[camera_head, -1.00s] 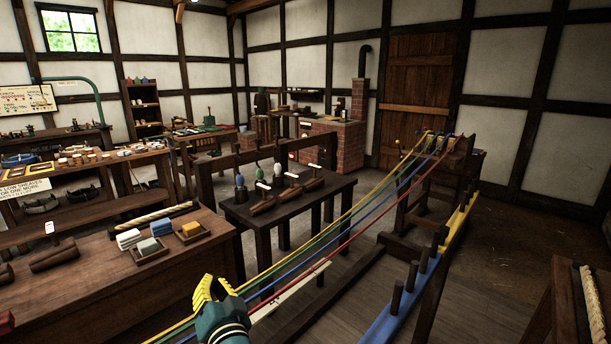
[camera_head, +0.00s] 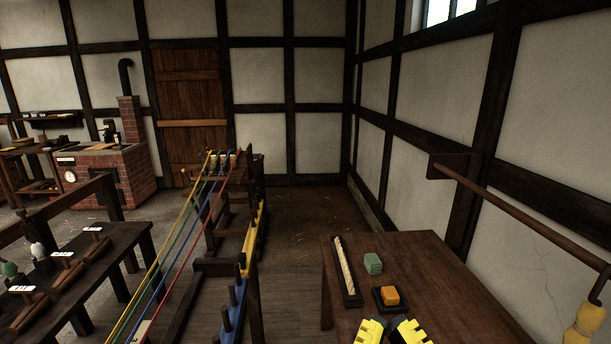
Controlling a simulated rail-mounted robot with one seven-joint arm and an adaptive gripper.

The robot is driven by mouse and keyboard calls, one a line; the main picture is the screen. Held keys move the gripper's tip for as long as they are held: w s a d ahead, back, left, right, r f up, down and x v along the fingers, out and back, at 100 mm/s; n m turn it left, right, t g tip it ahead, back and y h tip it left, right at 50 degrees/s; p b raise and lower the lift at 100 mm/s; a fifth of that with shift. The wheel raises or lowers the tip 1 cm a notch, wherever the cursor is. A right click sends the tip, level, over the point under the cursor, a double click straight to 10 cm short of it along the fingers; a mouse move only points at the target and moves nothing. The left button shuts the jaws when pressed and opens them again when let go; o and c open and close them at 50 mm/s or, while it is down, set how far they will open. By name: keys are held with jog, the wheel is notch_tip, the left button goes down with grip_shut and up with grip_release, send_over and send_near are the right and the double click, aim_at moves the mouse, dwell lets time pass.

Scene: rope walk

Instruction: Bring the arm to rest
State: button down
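My gripper (camera_head: 390,331) shows at the bottom edge of the head view, right of centre. Its two yellow fingers stand apart with a gap between them, and nothing shows in the gap. It appears over the near part of the wooden table (camera_head: 452,296) on the right. The rest of my arm is below the picture.
On that table are a tray with a pale rope (camera_head: 345,268), a green folded stack (camera_head: 373,263) and an orange block (camera_head: 390,295) in a dark tray. Coloured strands (camera_head: 180,235) run along the left. A wall rail (camera_head: 520,217) extends at right. The far floor is clear.

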notch_tip(320, 180, up, 28)
jog(key=p, duration=2.4)
jog(key=shift+f, duration=0.25)
